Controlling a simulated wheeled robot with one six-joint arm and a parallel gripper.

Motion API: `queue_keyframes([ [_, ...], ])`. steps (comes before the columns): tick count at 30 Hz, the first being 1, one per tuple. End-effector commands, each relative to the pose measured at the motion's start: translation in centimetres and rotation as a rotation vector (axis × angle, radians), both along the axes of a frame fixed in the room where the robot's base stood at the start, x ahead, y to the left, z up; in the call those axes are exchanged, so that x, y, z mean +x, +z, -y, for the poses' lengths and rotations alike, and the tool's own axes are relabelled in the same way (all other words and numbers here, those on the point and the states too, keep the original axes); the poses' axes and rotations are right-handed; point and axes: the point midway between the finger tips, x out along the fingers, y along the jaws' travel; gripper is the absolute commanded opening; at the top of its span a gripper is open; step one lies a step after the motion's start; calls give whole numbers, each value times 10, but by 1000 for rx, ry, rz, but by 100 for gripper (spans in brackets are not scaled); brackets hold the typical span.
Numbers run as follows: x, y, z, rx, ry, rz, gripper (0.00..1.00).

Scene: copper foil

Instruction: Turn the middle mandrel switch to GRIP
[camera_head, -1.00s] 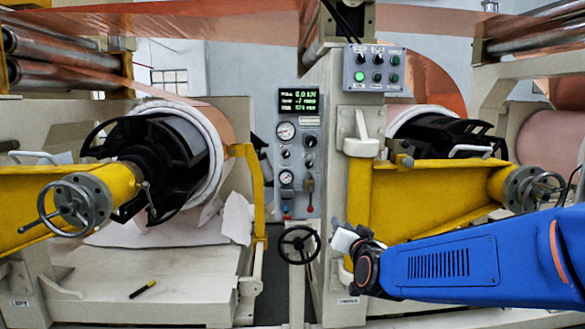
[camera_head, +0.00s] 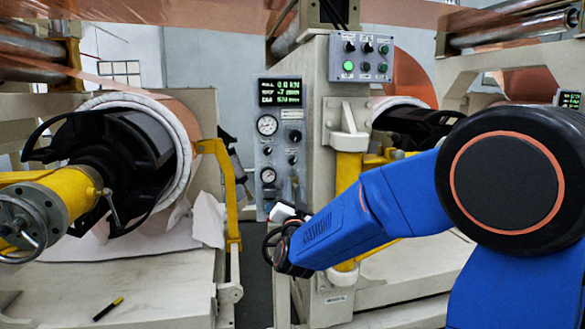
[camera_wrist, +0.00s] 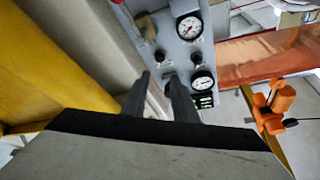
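A grey control box (camera_head: 360,58) sits on the machine post, with a row of switches above a row of buttons. A switch (camera_head: 367,48) is in the middle of its top row; its labels and setting are too small to read. A grey gauge panel (camera_head: 281,150) with dials and small black knobs stands left of the post. It fills the upper middle of the wrist view (camera_wrist: 178,42). My gripper (camera_wrist: 158,78) is open and empty, its two dark fingers pointing toward this panel, apparently short of it. In the head view it is low, in front of the panel's lower end, fingers not clear.
A yellow mandrel arm (camera_head: 55,203) and a copper roll (camera_head: 185,115) are at the left. A yellow bar (camera_head: 232,190) stands left of the panel. A white handle bracket (camera_head: 350,138) sticks out from the post. A marker (camera_head: 108,309) lies on the left base.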

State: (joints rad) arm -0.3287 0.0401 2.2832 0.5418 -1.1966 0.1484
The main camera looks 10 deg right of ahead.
Motion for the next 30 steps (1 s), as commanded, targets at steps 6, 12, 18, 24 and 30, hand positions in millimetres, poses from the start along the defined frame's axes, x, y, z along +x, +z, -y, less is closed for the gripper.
queue_keyframes([
  [6, 37, 13, 8, 0, -1, 0, 26],
  [12, 69, 25, 15, 0, -1, 1, 26],
  [18, 98, 35, 21, 0, 0, 0, 26],
  [24, 114, 41, 24, 0, 1, -1, 26],
  [30, 118, 42, 25, 0, 1, -1, 26],
])
